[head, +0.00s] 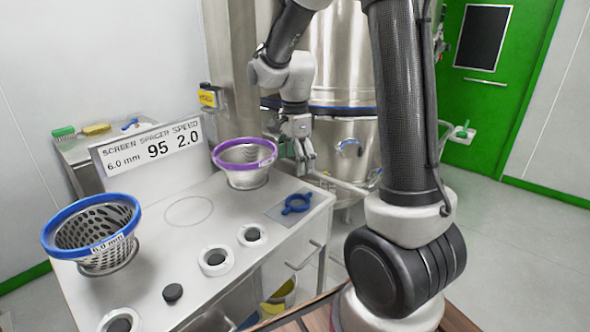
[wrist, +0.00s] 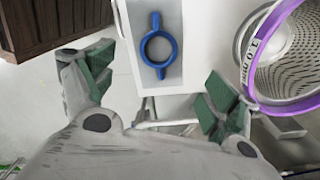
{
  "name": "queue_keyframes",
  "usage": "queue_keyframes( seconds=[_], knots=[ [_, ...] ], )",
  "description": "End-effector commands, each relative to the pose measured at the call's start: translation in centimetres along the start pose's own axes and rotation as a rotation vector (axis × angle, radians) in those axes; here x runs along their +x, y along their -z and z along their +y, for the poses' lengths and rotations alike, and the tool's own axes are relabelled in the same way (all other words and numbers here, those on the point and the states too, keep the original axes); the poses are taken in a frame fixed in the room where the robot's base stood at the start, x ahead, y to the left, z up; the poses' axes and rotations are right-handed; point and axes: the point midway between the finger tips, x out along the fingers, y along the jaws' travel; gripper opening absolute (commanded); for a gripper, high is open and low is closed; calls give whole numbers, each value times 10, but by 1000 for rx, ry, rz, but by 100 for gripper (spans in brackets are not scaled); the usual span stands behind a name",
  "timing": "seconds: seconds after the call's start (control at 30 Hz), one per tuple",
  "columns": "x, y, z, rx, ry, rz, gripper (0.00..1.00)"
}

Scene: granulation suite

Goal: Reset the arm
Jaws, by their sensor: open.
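My arm reaches from the right over the far end of the white bench. My gripper (head: 305,168) hangs at the bench's far right edge, beside the purple-rimmed screen basket (head: 245,154). In the wrist view my gripper (wrist: 158,95) has its green-padded fingers wide apart with nothing between them. The blue ring with two tabs (head: 297,204) lies on a grey plate on the bench top. It also shows in the wrist view (wrist: 158,46), beyond and between the fingertips. The purple-rimmed basket (wrist: 252,88) is close to the finger on the right.
A blue-rimmed basket (head: 90,228) marked 6.0 mm stands at the bench's left. A sign (head: 150,148) reads screen 6.0 mm, spacer 95, speed 2.0. Knobs (head: 216,260) line the bench front. A steel vessel (head: 343,160) stands behind my gripper. Floor at right is clear.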

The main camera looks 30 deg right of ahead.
Motion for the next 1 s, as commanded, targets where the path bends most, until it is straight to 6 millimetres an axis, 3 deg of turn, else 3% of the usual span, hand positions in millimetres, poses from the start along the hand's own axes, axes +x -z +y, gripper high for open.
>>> queue_keyframes(
  seconds=[0.63, 0.77, 0.87, 1.0],
  knots=[
    [0, 0, 0, -57, -1, 0, 88],
    [2, 0, 6, -275, -22, -2, 88],
    [8, 1, 25, -519, -66, -14, 88],
    [-9, 4, 61, -881, -71, -30, 88]
  ],
)
